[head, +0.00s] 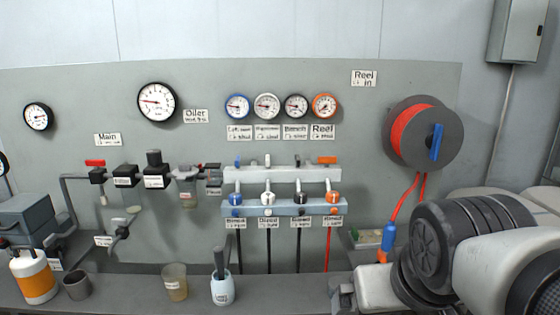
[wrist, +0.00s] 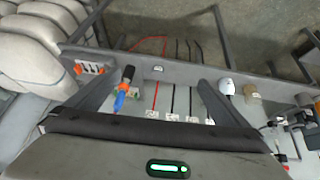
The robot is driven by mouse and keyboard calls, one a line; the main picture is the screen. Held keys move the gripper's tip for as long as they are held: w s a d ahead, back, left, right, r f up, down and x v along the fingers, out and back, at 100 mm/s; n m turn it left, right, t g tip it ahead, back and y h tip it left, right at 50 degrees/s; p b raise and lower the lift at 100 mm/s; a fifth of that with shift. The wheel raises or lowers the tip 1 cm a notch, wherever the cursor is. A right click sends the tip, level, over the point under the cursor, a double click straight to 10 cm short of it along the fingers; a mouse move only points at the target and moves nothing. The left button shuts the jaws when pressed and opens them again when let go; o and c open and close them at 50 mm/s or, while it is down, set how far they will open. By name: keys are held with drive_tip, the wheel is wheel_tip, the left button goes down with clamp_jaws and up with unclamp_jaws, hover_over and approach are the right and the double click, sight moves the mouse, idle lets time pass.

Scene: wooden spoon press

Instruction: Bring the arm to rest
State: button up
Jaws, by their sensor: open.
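My arm fills the lower right of the head view, low over the right end of the grey bench (head: 120,290). My gripper (wrist: 160,78) shows in the wrist view with its two dark fingers spread wide apart. Nothing is held between them. The bench and several hoses on the floor show beyond and between the fingers. In the head view my arm's links hide much of the bench's right end, and the fingers are hard to make out there.
A blue air tool (head: 388,238) hangs from the orange hose reel (head: 400,135) close to my arm. A cup (head: 174,282), a white-blue holder (head: 222,288) and an orange-white canister (head: 34,277) stand on the bench. A manifold (head: 285,208) and gauges are on the wall panel.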

drive_tip(key=s+a, duration=0.3)
wheel_tip(320, 180, up, 24)
drive_tip(key=p, duration=2.5)
drive_tip(key=shift+w+d+g+y, duration=0.15)
drive_tip(key=shift+d+g+y, duration=0.15)
drive_tip(key=shift+d, duration=0.1)
